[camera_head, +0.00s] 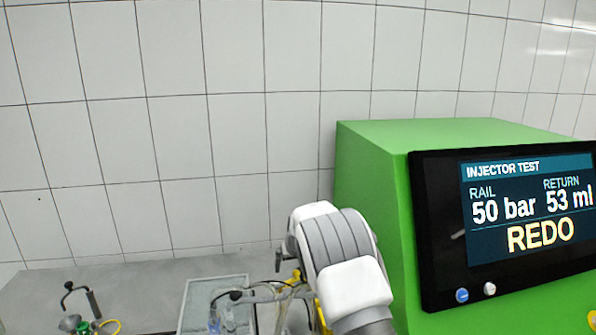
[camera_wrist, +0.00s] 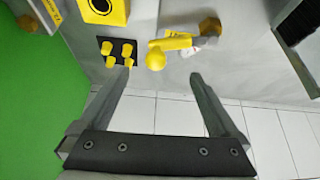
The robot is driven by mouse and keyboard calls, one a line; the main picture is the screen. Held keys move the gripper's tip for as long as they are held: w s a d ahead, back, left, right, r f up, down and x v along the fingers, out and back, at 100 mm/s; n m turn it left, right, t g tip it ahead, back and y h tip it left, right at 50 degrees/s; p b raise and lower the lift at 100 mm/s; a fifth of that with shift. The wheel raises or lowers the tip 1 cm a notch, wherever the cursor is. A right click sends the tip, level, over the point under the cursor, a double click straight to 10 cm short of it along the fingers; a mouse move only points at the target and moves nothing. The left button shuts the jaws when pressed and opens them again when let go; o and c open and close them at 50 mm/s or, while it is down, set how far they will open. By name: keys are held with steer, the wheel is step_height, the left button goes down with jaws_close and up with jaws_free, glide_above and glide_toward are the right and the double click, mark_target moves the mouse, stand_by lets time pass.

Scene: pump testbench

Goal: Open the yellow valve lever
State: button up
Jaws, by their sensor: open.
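The yellow valve lever (camera_wrist: 176,42) shows in the wrist view, with a round yellow knob at its near end and a grey and brass fitting (camera_wrist: 210,28) at its other end. My gripper (camera_wrist: 159,75) is open and empty. The lever's knob lies just beyond the fingertips, roughly between them in the picture. I cannot tell whether either finger touches it. In the head view my arm covers this area. Small yellow parts show beside the arm, but I cannot tell which is the lever.
A black plate (camera_wrist: 128,43) with several yellow pegs sits beside the left fingertip, near a yellow block (camera_wrist: 103,11). A green cabinet (camera_head: 380,165) with a screen (camera_head: 525,205) reading "REDO" stands at right. A tray (camera_head: 190,306) lies on the grey bench (camera_head: 140,282).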

steer(key=shift+r, duration=0.15)
step_height(320, 180, up, 6)
steer(key=shift+f+p, duration=0.1)
steer(key=shift+p, duration=1.1)
